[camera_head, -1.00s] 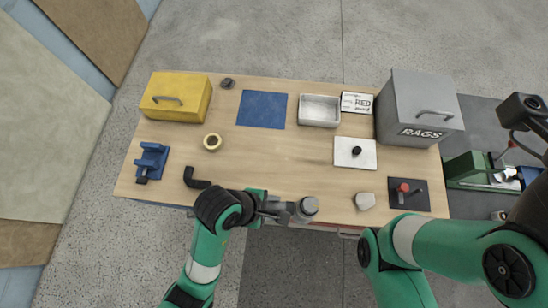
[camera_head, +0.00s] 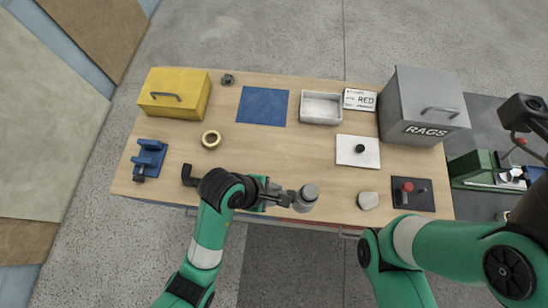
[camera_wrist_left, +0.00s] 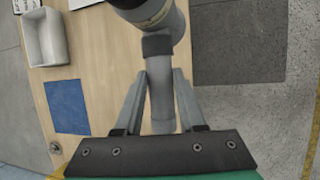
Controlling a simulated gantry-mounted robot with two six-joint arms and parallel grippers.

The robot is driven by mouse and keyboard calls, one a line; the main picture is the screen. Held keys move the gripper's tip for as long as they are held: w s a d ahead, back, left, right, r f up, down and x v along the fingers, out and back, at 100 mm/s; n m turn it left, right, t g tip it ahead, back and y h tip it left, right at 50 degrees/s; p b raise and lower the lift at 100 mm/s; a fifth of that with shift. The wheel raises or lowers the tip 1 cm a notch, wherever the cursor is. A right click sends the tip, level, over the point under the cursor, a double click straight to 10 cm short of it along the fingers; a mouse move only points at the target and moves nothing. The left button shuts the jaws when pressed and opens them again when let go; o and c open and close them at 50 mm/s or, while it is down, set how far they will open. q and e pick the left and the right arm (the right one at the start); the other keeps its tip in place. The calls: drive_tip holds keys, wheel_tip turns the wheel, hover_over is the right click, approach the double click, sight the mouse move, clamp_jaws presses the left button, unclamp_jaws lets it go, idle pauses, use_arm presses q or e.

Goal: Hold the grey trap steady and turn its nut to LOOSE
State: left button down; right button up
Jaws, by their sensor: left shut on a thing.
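The grey trap (camera_head: 306,197) is at the front edge of the workbench, near its middle. My left gripper (camera_head: 286,197) is shut on it from the left. In the left wrist view the fingers (camera_wrist_left: 161,80) stand on either side of the trap's straight grey pipe (camera_wrist_left: 161,100). A darker collar (camera_wrist_left: 157,44) sits above the fingertips there, with a wider grey body beyond it. I cannot tell for sure which part is the nut, and no LOOSE mark is readable. My right arm comes in at lower right; its gripper is not in view.
On the workbench (camera_head: 265,150) are a black elbow pipe (camera_head: 190,177), a tan ring (camera_head: 211,139), a pale lump (camera_head: 368,200) and a dark plate with a red knob (camera_head: 407,187). A blue vise (camera_head: 150,158), yellow box (camera_head: 174,93) and RAGS bin (camera_head: 422,105) stand near the edges.

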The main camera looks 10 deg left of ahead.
use_arm(q)
drive_tip(key=shift+w+a+f+b, duration=0.15)
drive_tip(key=shift+w+f+b, duration=2.4)
drive_tip(key=shift+w, duration=0.2)
drive_tip(key=shift+w+a+f+b, duration=0.15)
drive_tip(key=shift+w+f+b, duration=2.25)
drive_tip(key=shift+w+b, duration=0.25)
use_arm(e)
wheel_tip(320, 180, down, 10)
drive_tip(key=shift+f, duration=0.2)
use_arm(q)
drive_tip(key=shift+f, duration=0.25)
use_arm(e)
drive_tip(key=shift+o, duration=0.3)
